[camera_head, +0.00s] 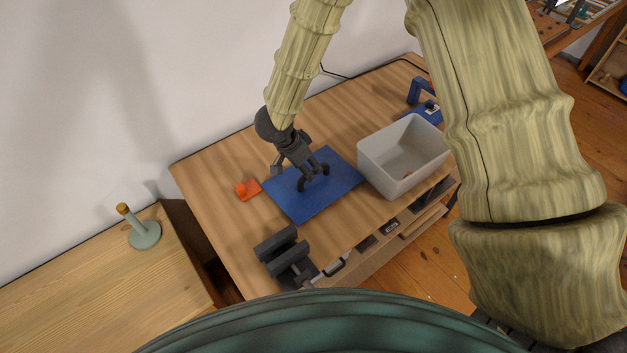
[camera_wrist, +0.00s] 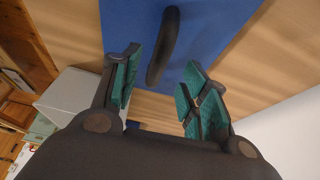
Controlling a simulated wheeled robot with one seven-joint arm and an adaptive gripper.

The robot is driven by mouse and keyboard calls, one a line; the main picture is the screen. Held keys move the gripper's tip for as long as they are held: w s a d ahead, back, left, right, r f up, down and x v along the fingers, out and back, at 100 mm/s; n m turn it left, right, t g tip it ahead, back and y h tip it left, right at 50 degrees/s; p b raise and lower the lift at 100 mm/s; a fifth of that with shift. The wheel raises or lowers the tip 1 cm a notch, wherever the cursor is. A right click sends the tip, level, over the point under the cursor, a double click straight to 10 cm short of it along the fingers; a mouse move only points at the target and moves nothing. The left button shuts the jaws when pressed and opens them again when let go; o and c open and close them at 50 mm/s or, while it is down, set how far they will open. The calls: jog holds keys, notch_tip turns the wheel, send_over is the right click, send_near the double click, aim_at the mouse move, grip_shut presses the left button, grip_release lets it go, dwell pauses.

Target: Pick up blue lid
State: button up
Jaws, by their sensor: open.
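The blue lid (camera_head: 344,180) is a flat blue rectangle lying on the wooden workbench, left of the grey bin. In the wrist view the lid (camera_wrist: 225,25) fills the upper middle, with a dark curved handle (camera_wrist: 163,45) standing on it. My gripper (camera_head: 313,178) points down over the lid. In the wrist view my gripper (camera_wrist: 160,62) is open, its green-padded fingers on either side of the handle in the picture. I cannot tell whether they touch the lid or handle. The handle is hard to make out behind the fingers in the head view.
The grey open bin (camera_head: 376,174) stands right of the lid, close to its edge. A small orange item (camera_head: 247,190) lies left of it. A dark vise (camera_head: 284,256) sits at the bench's front edge. A blue clamp-like tool (camera_head: 421,91) stands behind the bin.

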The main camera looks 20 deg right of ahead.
jog(key=shift+d+f+p, duration=0.3)
jog(key=shift+f+p, duration=0.1)
jog(key=shift+f, duration=0.05)
jog(key=shift+d+p+x, duration=0.25)
jog(key=shift+p+x, duration=0.35)
jog(key=shift+x, duration=1.5)
jog(key=shift+r, duration=0.1)
jog(key=shift+w, duration=0.1)
grip_shut()
